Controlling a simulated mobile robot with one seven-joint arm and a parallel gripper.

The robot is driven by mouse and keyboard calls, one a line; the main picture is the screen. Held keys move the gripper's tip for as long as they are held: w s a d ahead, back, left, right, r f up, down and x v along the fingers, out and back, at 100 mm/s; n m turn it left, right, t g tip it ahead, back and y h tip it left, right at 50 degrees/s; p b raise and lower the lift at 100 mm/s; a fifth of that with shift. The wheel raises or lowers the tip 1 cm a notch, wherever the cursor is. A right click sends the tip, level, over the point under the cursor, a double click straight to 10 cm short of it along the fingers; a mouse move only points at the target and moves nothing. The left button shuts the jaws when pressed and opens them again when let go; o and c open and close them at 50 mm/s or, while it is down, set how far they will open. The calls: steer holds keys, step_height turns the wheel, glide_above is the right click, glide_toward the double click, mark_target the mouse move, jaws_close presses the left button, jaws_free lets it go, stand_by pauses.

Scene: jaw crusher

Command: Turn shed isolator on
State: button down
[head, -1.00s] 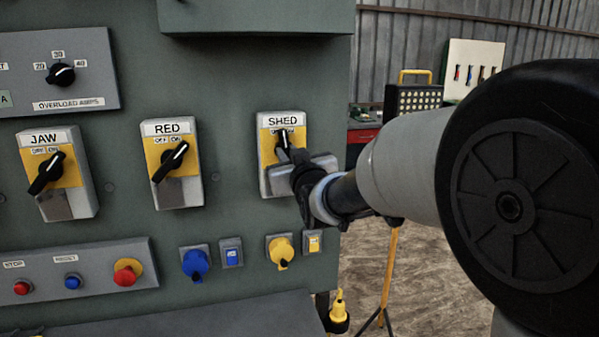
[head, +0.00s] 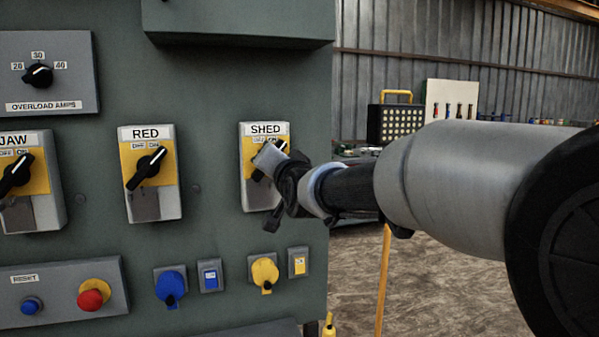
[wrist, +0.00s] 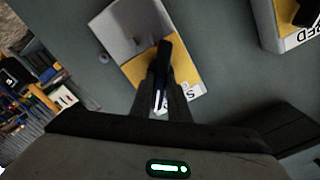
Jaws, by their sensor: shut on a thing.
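The shed isolator (head: 265,130) is a grey box with a yellow plate and a "SHED" label, at the right side of the green panel in the head view. Its black rotary handle is mostly hidden by my gripper (head: 268,163) there. In the wrist view, the isolator (wrist: 125,40) appears upside down, and its black handle (wrist: 164,62) stands between the fingers of my gripper (wrist: 163,95). My gripper is shut on the handle. The OFF and ON marks are partly covered, so the exact switch position is hard to read.
The RED isolator (head: 150,195) and JAW isolator (head: 30,185) sit to the left, their handles slanting up to the right. Below are a yellow socket (head: 263,270), a blue socket (head: 171,287) and a red button (head: 90,299). Open floor lies right of the panel.

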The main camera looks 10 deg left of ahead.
steer(key=shift+m+b, duration=0.4)
steer(key=shift+m, duration=0.3)
steer(key=c, duration=1.7)
jaws_free()
steer(key=p+v, duration=0.1)
steer(key=v, duration=1.6)
steer(key=shift+s+d, duration=0.1)
steer(key=shift+d, duration=0.15)
